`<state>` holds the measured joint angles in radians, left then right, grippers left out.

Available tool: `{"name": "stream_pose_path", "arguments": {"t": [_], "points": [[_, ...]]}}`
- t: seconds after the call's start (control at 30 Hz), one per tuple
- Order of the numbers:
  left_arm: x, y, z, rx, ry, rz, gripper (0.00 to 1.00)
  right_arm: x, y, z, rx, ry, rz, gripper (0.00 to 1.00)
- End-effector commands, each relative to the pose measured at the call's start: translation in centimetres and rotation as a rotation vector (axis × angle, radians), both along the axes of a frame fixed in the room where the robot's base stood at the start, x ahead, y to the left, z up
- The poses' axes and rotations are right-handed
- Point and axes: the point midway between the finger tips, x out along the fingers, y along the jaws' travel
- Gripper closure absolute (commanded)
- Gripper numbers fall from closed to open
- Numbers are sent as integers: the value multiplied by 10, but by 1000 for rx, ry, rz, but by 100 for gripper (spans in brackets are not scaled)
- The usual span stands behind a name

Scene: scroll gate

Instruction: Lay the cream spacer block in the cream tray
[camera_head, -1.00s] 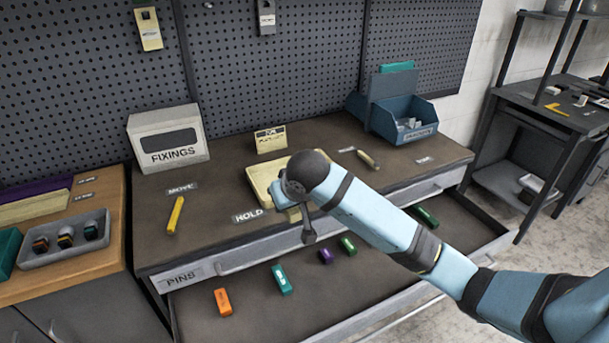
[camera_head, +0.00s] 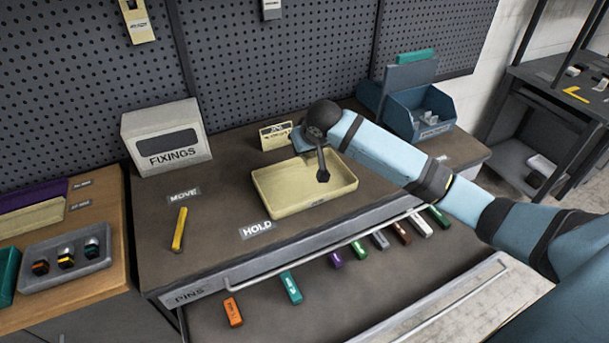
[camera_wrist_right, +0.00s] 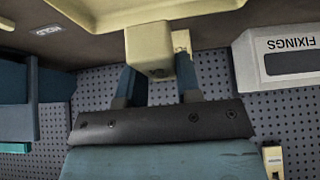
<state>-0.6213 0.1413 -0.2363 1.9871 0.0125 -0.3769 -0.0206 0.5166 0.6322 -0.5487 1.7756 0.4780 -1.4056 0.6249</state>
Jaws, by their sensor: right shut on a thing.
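The cream tray (camera_head: 290,190) sits on the brown bench top behind the HOLD label, and its visible floor is bare. My right gripper (camera_head: 308,148) is at the tray's back edge in the head view, partly hidden by its own wrist. In the right wrist view my right gripper (camera_wrist_right: 158,82) is shut on the cream spacer block (camera_wrist_right: 148,45). The block lies in front of the cream tray (camera_wrist_right: 85,12) there; whether they touch I cannot tell. My left gripper is not in view.
A small cream card (camera_head: 275,135) stands behind the tray. A FIXINGS box (camera_head: 165,138), a yellow bar (camera_head: 179,229) and a blue bin (camera_head: 420,110) are on the bench. The open PINS drawer (camera_head: 270,318) in front holds several coloured blocks. The bench left of the tray is mostly clear.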

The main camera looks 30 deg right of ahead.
Motion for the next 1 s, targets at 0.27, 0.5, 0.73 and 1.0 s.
{"name": "stream_pose_path", "arguments": {"t": [0.27,0.5,0.73,1.0], "points": [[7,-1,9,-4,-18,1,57,0,0,-56,-1,0,-1,97],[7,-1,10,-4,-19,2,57,0,1,-75,0,1,0,97],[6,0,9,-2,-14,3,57,0,1,-105,1,-1,1,97],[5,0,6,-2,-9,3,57,0,1,-107,1,-1,1,97]]}}
